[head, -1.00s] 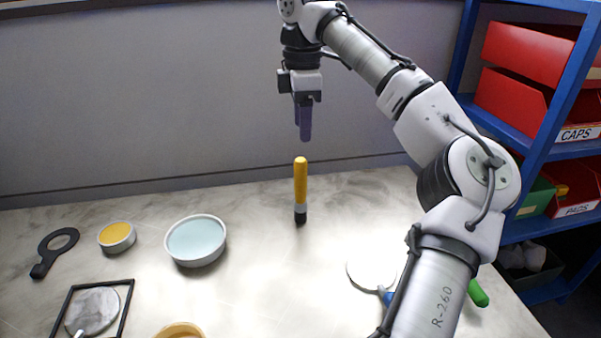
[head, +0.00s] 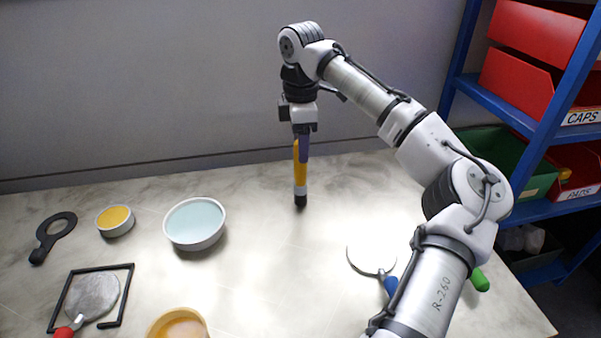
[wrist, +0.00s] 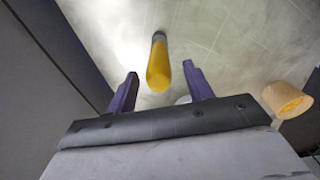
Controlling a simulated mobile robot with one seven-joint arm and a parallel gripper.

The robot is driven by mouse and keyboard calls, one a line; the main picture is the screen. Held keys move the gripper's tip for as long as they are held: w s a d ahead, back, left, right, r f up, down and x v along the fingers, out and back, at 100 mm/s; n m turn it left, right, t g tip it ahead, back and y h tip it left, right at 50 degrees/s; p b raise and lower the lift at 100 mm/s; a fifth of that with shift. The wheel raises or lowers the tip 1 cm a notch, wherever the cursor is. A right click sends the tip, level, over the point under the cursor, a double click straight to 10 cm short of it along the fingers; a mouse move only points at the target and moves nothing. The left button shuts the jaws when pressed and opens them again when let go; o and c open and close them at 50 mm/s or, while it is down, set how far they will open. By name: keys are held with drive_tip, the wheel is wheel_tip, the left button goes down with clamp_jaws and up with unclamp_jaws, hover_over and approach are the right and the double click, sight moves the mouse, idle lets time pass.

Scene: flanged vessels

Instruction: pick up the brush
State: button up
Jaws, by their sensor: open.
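The brush (head: 300,182) stands upright on the bench, with a yellow handle on top, a pale band and a dark lower end. My gripper (head: 303,158) points down at the top of the handle, its purple fingers open. In the head view a finger overlaps the upper handle. In the wrist view the brush (wrist: 158,62) shows between the two fingertips of my gripper (wrist: 160,78), with a gap on each side. Its dark end is farther off.
A bowl of pale blue liquid (head: 195,222) and a small yellow dish (head: 115,220) stand left on the bench (head: 255,265). A tan bowl (head: 178,325) is nearer. A round disc with a blue handle (head: 390,285) lies near my arm. A blue shelf (head: 540,150) holds bins at right.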

sight(300, 170)
drive_tip(key=shift+f, duration=1.5)
drive_tip(key=shift+c, duration=0.3)
drive_tip(key=c, duration=1)
drive_tip(key=shift+r, duration=0.2)
